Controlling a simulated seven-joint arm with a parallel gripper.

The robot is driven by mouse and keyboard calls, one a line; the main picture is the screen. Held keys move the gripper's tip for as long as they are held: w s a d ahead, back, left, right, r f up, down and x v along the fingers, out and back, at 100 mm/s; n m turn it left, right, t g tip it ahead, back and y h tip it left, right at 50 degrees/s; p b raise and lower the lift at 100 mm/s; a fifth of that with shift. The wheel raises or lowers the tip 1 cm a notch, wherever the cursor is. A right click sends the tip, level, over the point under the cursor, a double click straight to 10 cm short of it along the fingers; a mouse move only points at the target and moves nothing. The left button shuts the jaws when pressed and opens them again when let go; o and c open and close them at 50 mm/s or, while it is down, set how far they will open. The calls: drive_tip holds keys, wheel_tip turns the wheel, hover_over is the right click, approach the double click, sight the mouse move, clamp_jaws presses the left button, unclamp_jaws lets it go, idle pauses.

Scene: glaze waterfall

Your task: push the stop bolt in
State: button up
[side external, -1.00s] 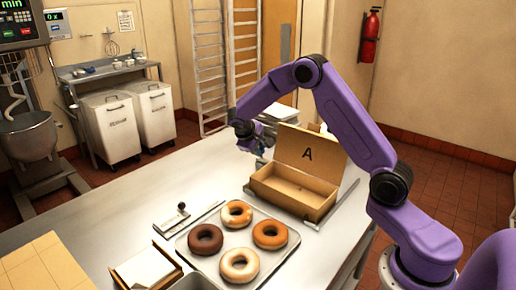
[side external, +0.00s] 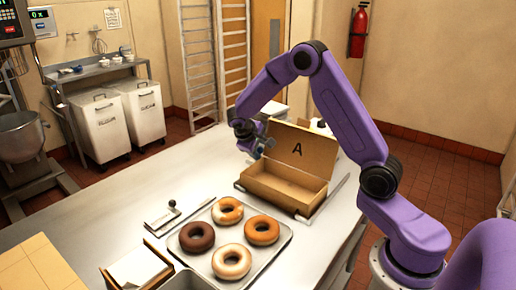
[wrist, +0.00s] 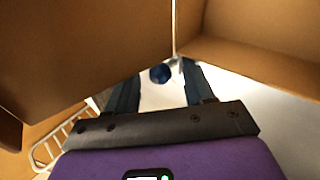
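A small dark blue round knob (wrist: 160,73) shows between my fingertips in the wrist view, over a pale surface. I cannot tell if it is the stop bolt. A small metal plate with a black-knobbed pin (side external: 172,204) lies by the doughnut tray in the side view. My gripper (side external: 262,147) is at the back left corner of the open cardboard box marked A (side external: 280,189), low beside its raised lid. In the wrist view its two dark blue fingers are apart, with nothing clearly held. Any contact with the knob is hidden.
Brown cardboard panels crowd the top of the wrist view. A metal tray (side external: 284,243) with several doughnuts stands in front of the box. A small open box (side external: 140,267) is at the front left. The steel table's left middle is clear.

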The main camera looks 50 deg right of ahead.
drive_tip(key=shift+a+r, duration=0.1)
drive_tip(key=v, duration=1.7)
drive_tip(key=shift+r, duration=0.15)
